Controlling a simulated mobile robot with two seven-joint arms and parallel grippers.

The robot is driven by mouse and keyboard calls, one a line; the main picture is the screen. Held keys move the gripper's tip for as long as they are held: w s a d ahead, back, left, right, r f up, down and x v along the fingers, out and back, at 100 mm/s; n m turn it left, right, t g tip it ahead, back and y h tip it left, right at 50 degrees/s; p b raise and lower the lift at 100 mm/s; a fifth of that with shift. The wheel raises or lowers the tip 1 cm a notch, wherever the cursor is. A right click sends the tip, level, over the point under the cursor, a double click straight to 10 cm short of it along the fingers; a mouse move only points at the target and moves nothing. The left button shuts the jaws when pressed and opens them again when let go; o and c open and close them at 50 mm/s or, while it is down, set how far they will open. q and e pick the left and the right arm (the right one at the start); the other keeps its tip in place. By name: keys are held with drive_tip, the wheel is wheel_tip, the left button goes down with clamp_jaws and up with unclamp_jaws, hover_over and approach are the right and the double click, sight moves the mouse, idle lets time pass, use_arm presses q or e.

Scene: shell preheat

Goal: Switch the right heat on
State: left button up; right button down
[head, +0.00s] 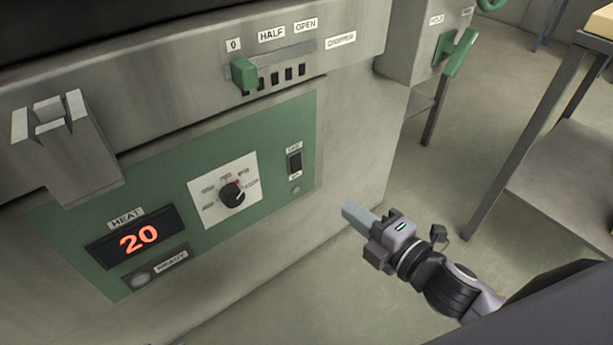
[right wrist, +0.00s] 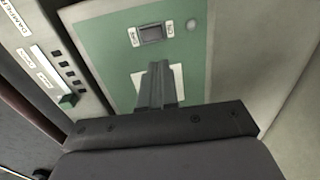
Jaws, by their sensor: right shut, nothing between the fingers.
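The heat switch is a small black rocker (head: 294,162) with labels above and below it, on the right part of the green panel (head: 275,125). A round lamp under it looks unlit. The rocker also shows in the right wrist view (right wrist: 152,33), beyond my fingers. My right gripper (head: 352,215) is shut and empty, apart from the panel, to the right of and below the switch in the head view. Its fingers show in the right wrist view (right wrist: 157,85), in front of the white dial plate. I cannot tell which way the rocker is set. My left gripper is out of view.
A black dial (head: 232,194) sits on a white plate left of the switch. The HEAT display (head: 137,239) reads 20, above a READY lamp (head: 141,280). A green damper lever (head: 244,74) stands near 0 on its slot. Open floor lies to the right, before a table.

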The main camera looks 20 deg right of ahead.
drive_tip(key=shift+w, duration=0.1)
drive_tip(key=b, duration=0.2)
approach(298, 171)
drive_tip(key=x, duration=0.5)
drive_tip(key=shift+r, duration=0.1)
drive_tip(key=shift+x, duration=0.85)
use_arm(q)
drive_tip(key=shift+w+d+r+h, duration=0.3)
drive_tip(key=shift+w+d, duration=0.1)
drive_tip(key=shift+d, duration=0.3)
use_arm(e)
drive_tip(key=shift+w, duration=0.1)
